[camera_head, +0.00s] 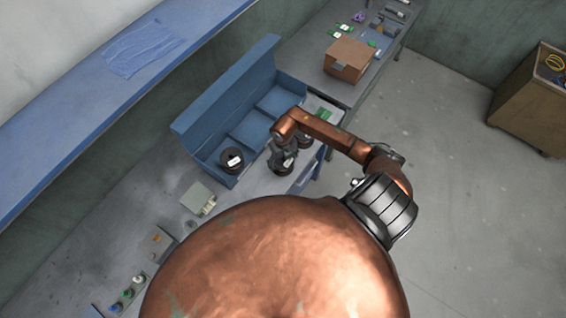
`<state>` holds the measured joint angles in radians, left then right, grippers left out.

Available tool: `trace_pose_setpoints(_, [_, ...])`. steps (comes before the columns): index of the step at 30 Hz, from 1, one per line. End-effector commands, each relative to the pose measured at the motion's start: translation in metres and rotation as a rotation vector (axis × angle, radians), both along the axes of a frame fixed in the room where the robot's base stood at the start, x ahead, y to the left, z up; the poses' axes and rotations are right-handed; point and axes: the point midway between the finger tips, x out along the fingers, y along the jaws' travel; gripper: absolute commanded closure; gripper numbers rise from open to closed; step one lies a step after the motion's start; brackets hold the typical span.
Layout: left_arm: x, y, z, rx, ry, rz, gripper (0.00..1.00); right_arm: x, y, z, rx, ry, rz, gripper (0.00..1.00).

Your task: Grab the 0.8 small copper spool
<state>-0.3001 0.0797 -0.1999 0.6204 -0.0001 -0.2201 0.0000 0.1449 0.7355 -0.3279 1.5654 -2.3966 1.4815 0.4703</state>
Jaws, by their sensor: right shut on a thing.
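My right gripper (279,152) reaches down from my copper-coloured arm, in front of the blue compartment bin, and is shut on a dark spool (284,166) with a small white label. The gripper hides part of this spool, and the label is too small to read. Another dark spool (232,160) with a white label sits in the near left compartment of the blue bin. A third dark round thing (306,141), perhaps a spool, shows partly behind my arm at the right. My left gripper is not in view.
The blue bin (186,135) has raised walls and a tall back; its other compartments look empty. A cardboard box (348,59) stands farther back. Open floor (455,170) lies right of the bench.

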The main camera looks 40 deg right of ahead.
Motion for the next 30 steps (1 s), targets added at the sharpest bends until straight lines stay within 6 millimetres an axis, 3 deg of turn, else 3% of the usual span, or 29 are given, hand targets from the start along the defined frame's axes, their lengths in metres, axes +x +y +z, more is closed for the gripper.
trace_pose_setpoints(7, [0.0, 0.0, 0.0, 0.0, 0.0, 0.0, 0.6, 0.0, 0.0, 0.0, 0.0, 0.0, 0.0, 0.86])
trace_pose_setpoints(19, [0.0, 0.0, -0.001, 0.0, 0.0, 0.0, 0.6, 0.002, -0.001, 0.007, -0.001, -0.004, 0.0, 0.86])
trace_pose_setpoints(25, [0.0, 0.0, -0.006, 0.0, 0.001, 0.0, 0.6, 0.003, -0.001, 0.031, -0.002, -0.007, 0.002, 0.86])
trace_pose_setpoints(30, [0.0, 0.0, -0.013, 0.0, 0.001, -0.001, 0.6, -0.019, 0.01, 0.057, -0.001, -0.005, 0.006, 0.86])
